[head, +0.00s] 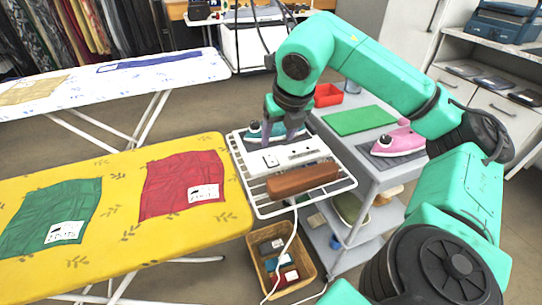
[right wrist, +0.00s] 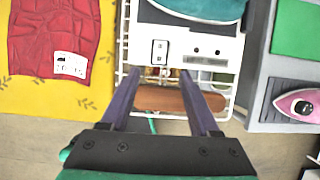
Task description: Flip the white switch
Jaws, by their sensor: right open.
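The white switch (head: 270,160) is a small white plate with a dark outline, set on the white panel (head: 303,152) on the wire rack beside the yellow ironing board. In the right wrist view the switch (right wrist: 159,51) lies just beyond my fingertips, roughly centred between them. My right gripper (head: 284,128) is above the panel, pointing down. In the right wrist view its two purple fingers (right wrist: 160,75) are spread with nothing held between them. I cannot tell the exact gap between fingertips and switch. My left gripper is not in view.
A teal iron (head: 256,133) stands behind the panel, and a brown padded block (head: 302,179) lies in front. A grey cart (head: 383,174) to the right carries a green mat (head: 360,120) and a pink iron (head: 398,142). A basket (head: 300,258) sits below.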

